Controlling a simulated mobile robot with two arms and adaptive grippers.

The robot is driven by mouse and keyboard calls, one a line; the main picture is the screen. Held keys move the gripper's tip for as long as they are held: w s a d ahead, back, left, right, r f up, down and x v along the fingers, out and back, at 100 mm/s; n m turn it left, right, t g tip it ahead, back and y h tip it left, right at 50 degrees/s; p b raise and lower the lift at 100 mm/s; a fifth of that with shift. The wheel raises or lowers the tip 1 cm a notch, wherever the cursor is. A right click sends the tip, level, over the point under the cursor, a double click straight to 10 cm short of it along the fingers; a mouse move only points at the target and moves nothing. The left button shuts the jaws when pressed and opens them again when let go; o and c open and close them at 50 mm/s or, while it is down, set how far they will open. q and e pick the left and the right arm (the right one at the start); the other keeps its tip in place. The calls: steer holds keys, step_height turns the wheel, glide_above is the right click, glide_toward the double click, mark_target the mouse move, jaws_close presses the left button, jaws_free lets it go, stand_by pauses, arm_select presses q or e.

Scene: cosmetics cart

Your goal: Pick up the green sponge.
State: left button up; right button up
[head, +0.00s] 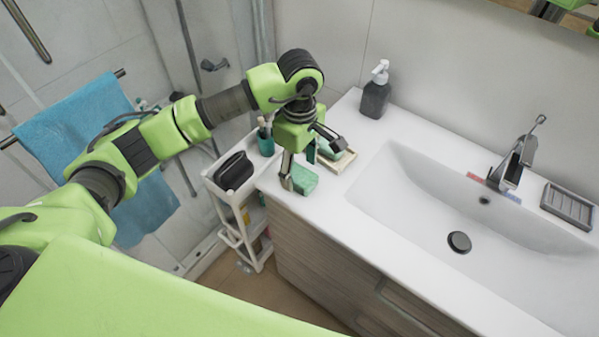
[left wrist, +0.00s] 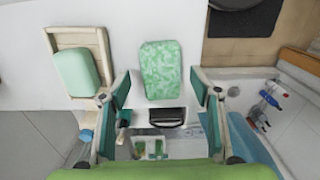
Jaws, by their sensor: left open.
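The green sponge (head: 306,180) lies flat on the white counter at its left end, under my left gripper. In the left wrist view the sponge (left wrist: 161,70) is a mottled green rounded block, just ahead of and between the two spread fingers. My left gripper (head: 311,164) points down over the sponge, open and empty; its fingers also show in the left wrist view (left wrist: 162,92). Whether a finger touches the sponge I cannot tell. My right gripper is not in view.
A pale green soap bar (left wrist: 76,72) sits on a wooden dish (left wrist: 98,38) beside the sponge. A dark soap dispenser (head: 375,98) stands behind. A white cart (head: 245,205) with a black case (head: 234,171) is left of the counter. The sink (head: 440,190) lies right.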

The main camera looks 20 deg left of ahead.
arm_select(q)
step_height(320, 180, down, 2)
steer(key=shift+f, duration=0.25)
steer(key=c, duration=0.4)
steer(key=shift+s, duration=0.1)
steer(key=c, duration=0.7)
steer(key=shift+r, duration=0.1)
steer(key=shift+r+b, duration=0.45)
steer(key=shift+r, duration=0.05)
steer(key=shift+r+b, duration=0.6)
steer(key=shift+r, duration=0.1)
steer(key=s+d+r+b, duration=0.1)
steer(key=s+r, duration=0.2)
steer(key=s, duration=0.1)
steer(key=s+d+r+b, duration=0.1)
steer(key=s+r, duration=0.3)
steer(key=s, duration=0.1)
steer(key=s+r+b, duration=0.1)
steer(key=s+r, duration=0.2)
steer(key=s, duration=0.1)
steer(key=shift+s+d+r+b, duration=0.2)
steer(key=shift+s+d+b, duration=0.1)
steer(key=shift+d+b, duration=0.1)
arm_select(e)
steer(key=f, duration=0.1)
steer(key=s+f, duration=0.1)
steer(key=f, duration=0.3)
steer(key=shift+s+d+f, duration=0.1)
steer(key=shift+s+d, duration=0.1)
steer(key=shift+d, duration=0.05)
